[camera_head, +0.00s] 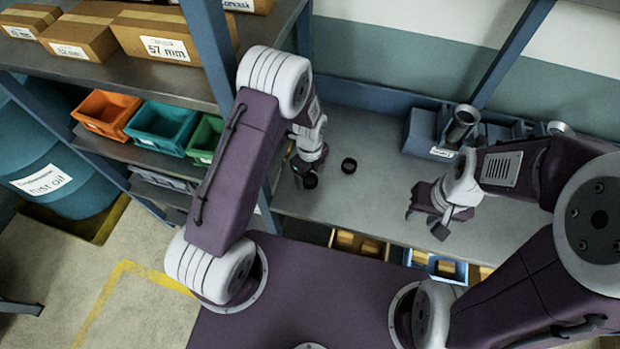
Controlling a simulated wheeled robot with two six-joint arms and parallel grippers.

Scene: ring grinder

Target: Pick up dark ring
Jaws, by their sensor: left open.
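A small dark ring (349,165) lies on the grey worktop, near its middle. My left gripper (304,171) points down over the worktop just left of this ring and apart from it. It is open; its jaws are small and partly hidden by its own wrist. A dark round shape at its tip could be a fingertip or another ring; I cannot tell which. My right gripper (425,222) is over the right part of the worktop, its dark fingertips spread apart with nothing visible between them.
A grey-blue machine block with a metal cylinder (462,124) stands at the back right of the worktop. Orange (107,112), teal (162,126) and green bins sit on the left shelf, below cardboard boxes (155,36). A blue shelf post (208,50) rises beside my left arm.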

